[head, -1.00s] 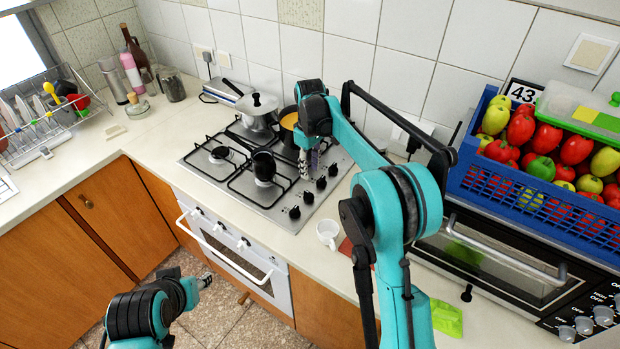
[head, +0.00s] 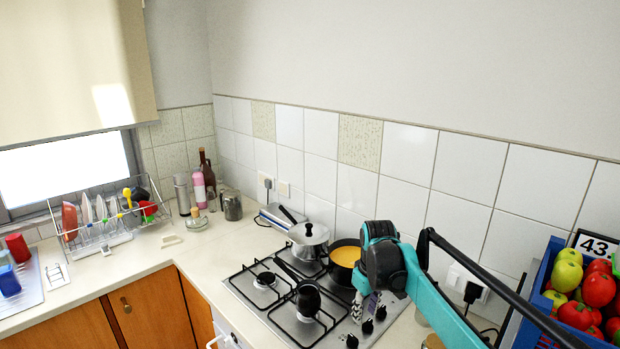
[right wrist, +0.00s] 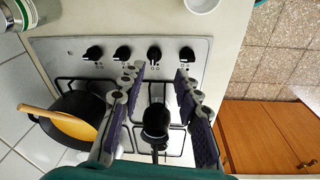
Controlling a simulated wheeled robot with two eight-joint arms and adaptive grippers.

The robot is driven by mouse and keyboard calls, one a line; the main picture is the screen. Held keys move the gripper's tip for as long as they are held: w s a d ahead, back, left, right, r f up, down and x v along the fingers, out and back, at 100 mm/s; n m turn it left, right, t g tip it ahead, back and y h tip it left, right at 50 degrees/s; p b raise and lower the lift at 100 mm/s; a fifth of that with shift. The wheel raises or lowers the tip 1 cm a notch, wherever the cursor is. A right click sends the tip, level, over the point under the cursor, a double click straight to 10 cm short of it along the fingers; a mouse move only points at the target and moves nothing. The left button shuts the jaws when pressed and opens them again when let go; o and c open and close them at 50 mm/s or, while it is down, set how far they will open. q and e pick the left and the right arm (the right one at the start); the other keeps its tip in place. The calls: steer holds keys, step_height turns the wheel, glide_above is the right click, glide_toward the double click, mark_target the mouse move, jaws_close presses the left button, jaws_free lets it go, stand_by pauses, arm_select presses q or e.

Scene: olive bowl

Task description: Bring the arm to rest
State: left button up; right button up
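My right gripper (head: 368,306) points down over the right front part of the gas hob, beside the control knobs. In the right wrist view its two fingers (right wrist: 161,72) are apart with nothing between them. A small black pot (right wrist: 156,120) shows beyond the gap, and it also stands on a front burner in the head view (head: 308,298). My right arm reaches in from the lower right. My left arm and gripper are out of view.
A pan with orange contents (head: 345,256) stands close behind my right gripper. A silver lidded pot (head: 308,241) is left of it. A blue crate of fruit (head: 538,290) is at the right. A white mug (right wrist: 203,4) is near the counter edge.

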steer(key=s+d+m+t+b, duration=0.2)
steer(key=s+m+t, duration=0.1)
steer(key=s, duration=1.3)
steer(key=s+f+m+t+b, duration=0.1)
steer(key=s+f+m+t, duration=0.1)
steer(key=s+f, duration=0.5)
steer(key=s+m, duration=0.1)
steer(key=s, duration=0.2)
steer(key=shift+s+d+f+t+b, duration=0.15)
steer(key=shift+s+d+t+b, duration=0.2)
steer(key=shift+s+t, duration=0.05)
